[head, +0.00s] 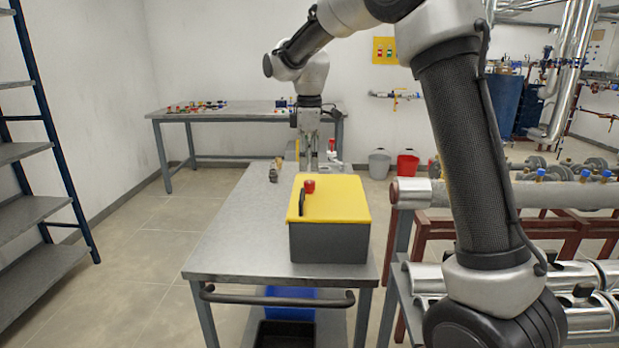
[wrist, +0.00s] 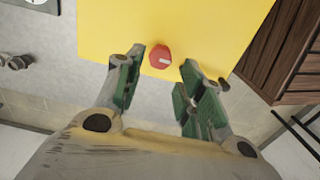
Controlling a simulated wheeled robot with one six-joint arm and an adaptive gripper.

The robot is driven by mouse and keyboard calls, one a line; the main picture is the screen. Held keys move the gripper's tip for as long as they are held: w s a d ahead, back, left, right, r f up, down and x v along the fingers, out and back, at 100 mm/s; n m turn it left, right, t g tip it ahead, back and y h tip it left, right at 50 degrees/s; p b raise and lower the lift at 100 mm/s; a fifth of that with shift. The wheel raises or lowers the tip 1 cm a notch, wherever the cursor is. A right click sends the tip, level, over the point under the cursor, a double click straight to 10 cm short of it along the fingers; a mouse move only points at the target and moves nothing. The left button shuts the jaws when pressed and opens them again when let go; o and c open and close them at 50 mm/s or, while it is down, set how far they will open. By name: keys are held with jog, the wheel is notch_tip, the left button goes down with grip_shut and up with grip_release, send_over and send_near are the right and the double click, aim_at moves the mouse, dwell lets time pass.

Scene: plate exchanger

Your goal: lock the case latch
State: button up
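The case (head: 328,242) is a dark grey box with a yellow lid (head: 340,197), standing on the metal cart. The latch (head: 309,186) is a red knob on the lid's left part, beside a black handle (head: 302,203). In the wrist view the red latch (wrist: 159,56) shows a pale line on its face, and the yellow lid (wrist: 205,25) fills the upper middle. My gripper (wrist: 160,72) is open, its green-padded fingers either side of and just below the latch in the picture. In the head view my gripper (head: 308,160) hangs above the cart behind the case. I see nothing between the fingers.
The cart top (head: 240,225) is clear left of the case. Small fittings (head: 275,170) stand near its far end. Pipes and a rack (head: 400,250) stand close on the right. A workbench (head: 235,112) stands at the back wall.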

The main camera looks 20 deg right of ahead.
aim_at(309, 181)
notch_tip(309, 181, down, 6)
jog(key=shift+r, duration=0.25)
jog(key=c, duration=0.8)
